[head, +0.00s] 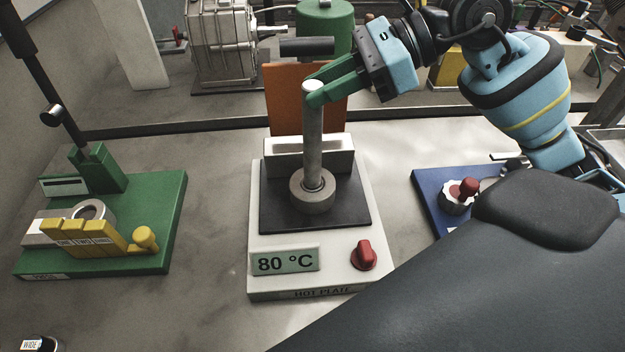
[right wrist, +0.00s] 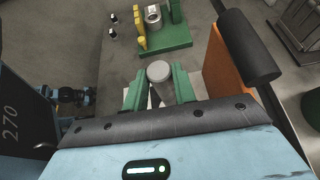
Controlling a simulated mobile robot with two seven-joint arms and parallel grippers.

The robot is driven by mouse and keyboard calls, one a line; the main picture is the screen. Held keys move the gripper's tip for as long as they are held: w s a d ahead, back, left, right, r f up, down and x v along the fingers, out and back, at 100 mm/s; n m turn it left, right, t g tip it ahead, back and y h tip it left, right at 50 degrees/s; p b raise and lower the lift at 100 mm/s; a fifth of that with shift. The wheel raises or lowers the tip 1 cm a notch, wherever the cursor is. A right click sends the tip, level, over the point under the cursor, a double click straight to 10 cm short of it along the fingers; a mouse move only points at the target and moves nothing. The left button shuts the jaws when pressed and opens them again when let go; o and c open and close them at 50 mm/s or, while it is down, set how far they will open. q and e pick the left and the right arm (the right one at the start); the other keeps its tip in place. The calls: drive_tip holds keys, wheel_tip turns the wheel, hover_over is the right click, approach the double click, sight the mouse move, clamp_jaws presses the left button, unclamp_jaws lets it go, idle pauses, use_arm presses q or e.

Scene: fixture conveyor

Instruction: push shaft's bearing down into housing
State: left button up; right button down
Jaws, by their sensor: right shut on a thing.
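A grey metal shaft (head: 313,135) stands upright on the dark top of the hot plate (head: 262,265). A grey ring-shaped bearing (head: 312,192) surrounds its lower end, resting on the plate. My right gripper (head: 314,92) has its green fingers shut on the shaft's upper end. The right wrist view shows the round shaft top (right wrist: 160,71) between the fingers. A grey ring-like part (head: 92,210), possibly the housing, sits in the green fixture (head: 160,230) at left; yellow blocks partly hide it. My left gripper is not in view.
An orange panel (head: 285,100) stands close behind the shaft. A long dark lever (head: 55,85) rises from the green fixture. A blue base (head: 432,200) with a red knob lies right. Bare table separates the fixtures.

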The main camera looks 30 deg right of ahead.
drive_tip(key=c, duration=1.1)
unclamp_jaws()
drive_tip(key=shift+o, duration=0.2)
drive_tip(key=shift+f, duration=0.15)
drive_tip(key=b+v, duration=0.1)
drive_tip(key=v, duration=0.7)
drive_tip(key=shift+b, duration=0.35)
drive_tip(key=shift+a, duration=0.1)
